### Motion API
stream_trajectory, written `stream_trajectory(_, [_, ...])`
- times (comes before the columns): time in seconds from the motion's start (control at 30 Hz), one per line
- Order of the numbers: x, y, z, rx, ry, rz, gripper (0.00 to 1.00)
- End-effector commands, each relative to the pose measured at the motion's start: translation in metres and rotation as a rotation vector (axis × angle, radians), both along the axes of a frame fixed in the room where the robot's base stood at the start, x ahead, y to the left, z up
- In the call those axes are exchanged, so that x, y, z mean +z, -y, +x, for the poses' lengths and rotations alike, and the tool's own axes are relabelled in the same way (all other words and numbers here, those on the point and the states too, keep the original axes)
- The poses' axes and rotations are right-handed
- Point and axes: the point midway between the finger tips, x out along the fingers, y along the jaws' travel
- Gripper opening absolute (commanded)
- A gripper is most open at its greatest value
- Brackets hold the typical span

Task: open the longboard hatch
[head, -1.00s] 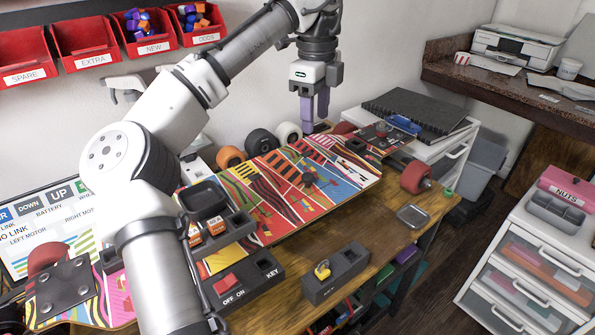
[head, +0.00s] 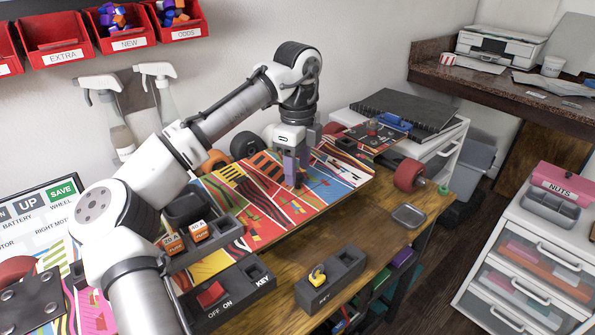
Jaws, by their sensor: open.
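The longboard hatch (head: 262,203) is a long panel with a bright pattern of red, orange, yellow, blue and black. It lies over the middle of the longboard on the wooden bench. My gripper (head: 296,178) points down at the hatch's right half with its purple fingers. The fingers are around or close to the small dark knob on the panel, which they mostly hide. The jaws are open. I cannot tell whether the fingertips touch the panel.
A switch box (head: 225,298) and a grey key block (head: 331,280) with a yellow item stand in front. A small metal tray (head: 408,215) lies at right. Spray bottles (head: 157,90) are behind my arm.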

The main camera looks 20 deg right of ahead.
Motion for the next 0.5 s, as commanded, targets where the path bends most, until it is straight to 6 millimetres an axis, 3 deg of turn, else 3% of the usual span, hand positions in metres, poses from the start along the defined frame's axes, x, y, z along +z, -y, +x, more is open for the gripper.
stream_trajectory(0.13, [-0.0107,-0.0004,-0.0002,0.000,-0.001,0.001,0.49])
stream_trajectory(0.43, [-0.0128,0.0001,-0.0003,0.000,-0.001,-0.001,0.49])
stream_trajectory(0.5, [-0.0128,0.0001,-0.0003,0.000,-0.001,-0.001,0.41])
